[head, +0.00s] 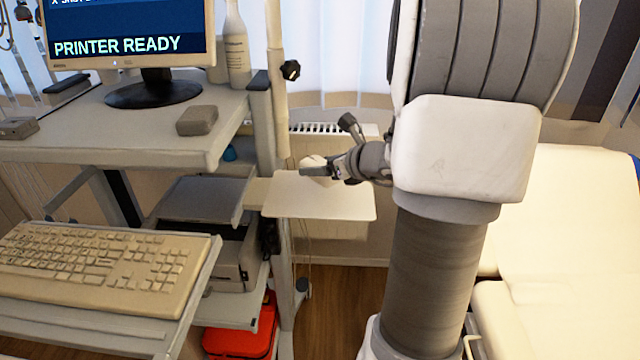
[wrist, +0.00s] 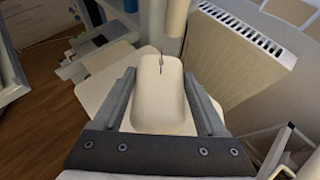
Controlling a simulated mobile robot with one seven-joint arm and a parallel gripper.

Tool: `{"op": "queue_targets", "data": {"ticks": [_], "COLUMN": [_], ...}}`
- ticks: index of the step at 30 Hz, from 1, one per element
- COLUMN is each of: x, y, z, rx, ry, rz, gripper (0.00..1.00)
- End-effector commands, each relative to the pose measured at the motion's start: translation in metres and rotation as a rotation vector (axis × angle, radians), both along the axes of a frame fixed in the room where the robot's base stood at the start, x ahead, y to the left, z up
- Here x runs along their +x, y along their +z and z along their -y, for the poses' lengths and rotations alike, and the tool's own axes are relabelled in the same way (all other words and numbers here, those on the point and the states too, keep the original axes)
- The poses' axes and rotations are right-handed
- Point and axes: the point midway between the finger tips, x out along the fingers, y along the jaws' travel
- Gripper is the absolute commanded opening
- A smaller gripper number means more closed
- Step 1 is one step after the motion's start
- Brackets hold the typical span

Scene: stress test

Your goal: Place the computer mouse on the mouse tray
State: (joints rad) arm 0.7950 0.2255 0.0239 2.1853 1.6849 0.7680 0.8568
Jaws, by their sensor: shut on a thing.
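The computer mouse (wrist: 160,95) is cream-coloured and sits between the two fingers of my gripper (wrist: 160,88) in the wrist view. My gripper is shut on it. In the head view my gripper (head: 318,170) holds the pale mouse (head: 313,161) over the back part of the mouse tray (head: 320,204), a flat cream plate on the side of the cart. In the wrist view the tray (wrist: 92,92) shows behind and to the left of the mouse. I cannot tell whether the mouse touches the tray.
The cart's top shelf (head: 120,133) holds a monitor (head: 125,35), a bottle (head: 236,45) and a small grey box (head: 197,120). A pole (head: 277,80) rises close behind the tray. A keyboard (head: 95,265) lies lower left. A radiator (wrist: 240,55) stands behind. A cream couch (head: 565,240) is at right.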

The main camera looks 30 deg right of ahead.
Motion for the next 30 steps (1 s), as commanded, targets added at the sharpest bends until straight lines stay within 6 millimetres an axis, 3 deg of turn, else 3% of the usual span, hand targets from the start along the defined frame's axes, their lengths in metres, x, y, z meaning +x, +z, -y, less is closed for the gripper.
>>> {"op": "queue_targets", "data": {"ticks": [9,22,23,27,30], "x": [0.001,0.001,0.001,0.001,0.001], "y": [-0.039,-0.045,-0.044,-0.043,-0.043], "z": [0.000,0.000,0.000,0.000,0.000], "rx": [0.001,-0.002,-0.002,-0.001,-0.001], "ry": [0.000,0.001,0.000,0.000,0.000], "rz": [-0.001,0.000,0.000,0.000,0.000], "gripper": [0.16,0.16,0.78,1.00,1.00]}}
